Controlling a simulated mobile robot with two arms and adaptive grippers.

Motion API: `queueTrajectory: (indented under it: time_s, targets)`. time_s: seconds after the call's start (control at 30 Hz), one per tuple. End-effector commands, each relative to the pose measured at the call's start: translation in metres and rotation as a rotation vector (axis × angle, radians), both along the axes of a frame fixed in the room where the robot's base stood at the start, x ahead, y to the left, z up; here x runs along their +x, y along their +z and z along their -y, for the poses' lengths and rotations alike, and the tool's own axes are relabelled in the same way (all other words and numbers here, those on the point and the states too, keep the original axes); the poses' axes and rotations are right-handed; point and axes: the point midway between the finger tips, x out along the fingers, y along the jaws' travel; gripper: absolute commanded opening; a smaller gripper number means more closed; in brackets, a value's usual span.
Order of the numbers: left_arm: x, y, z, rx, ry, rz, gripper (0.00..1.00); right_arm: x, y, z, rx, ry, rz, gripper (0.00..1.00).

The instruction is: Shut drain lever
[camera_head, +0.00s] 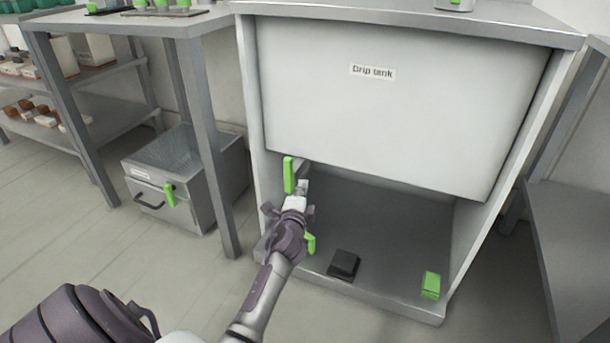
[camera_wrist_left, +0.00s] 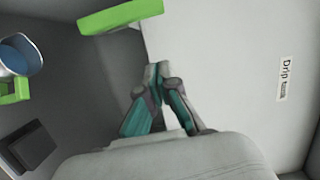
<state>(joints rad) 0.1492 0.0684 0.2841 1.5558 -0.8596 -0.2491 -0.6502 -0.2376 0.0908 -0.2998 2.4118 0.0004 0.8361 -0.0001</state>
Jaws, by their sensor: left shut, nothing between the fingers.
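The drip tank (camera_head: 400,110) is a large pale box labelled "Drip tank" in a grey cabinet. A bright green lever (camera_head: 289,175) stands upright at the tank's lower left in the head view. I take it as the drain lever. In the left wrist view the lever (camera_wrist_left: 120,16) crosses the top. My left gripper (camera_head: 303,184) is shut and empty, just right of the lever's lower end. In the left wrist view the fingertips (camera_wrist_left: 158,68) are together, with a gap to the lever. My right gripper is not in view.
A vessel with blue inside (camera_wrist_left: 20,55) and a green handle (camera_head: 311,243) stands below, mostly hidden by my arm in the head view. A black block (camera_head: 344,265) and a green block (camera_head: 431,285) lie on the cabinet floor. A metal box (camera_head: 185,165) stands left.

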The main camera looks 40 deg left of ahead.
Motion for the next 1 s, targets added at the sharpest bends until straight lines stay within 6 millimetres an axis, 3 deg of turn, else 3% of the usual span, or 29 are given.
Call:
queueTrajectory:
  time_s: [0.1, 0.3, 0.87, 1.0]
  targets:
    - [-0.017, 0.001, 0.009, 0.0, 0.0, -0.001, 0.0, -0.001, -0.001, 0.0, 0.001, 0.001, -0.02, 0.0]
    - [-0.029, 0.0, 0.015, 0.0, 0.0, 0.0, 0.0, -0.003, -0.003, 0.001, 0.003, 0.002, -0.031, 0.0]
    - [-0.03, 0.0, 0.015, 0.001, 0.0, 0.0, 0.0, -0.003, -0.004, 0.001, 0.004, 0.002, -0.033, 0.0]
    - [-0.029, 0.012, 0.032, -0.021, -0.056, 0.051, 0.0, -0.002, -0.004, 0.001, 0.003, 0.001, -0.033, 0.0]
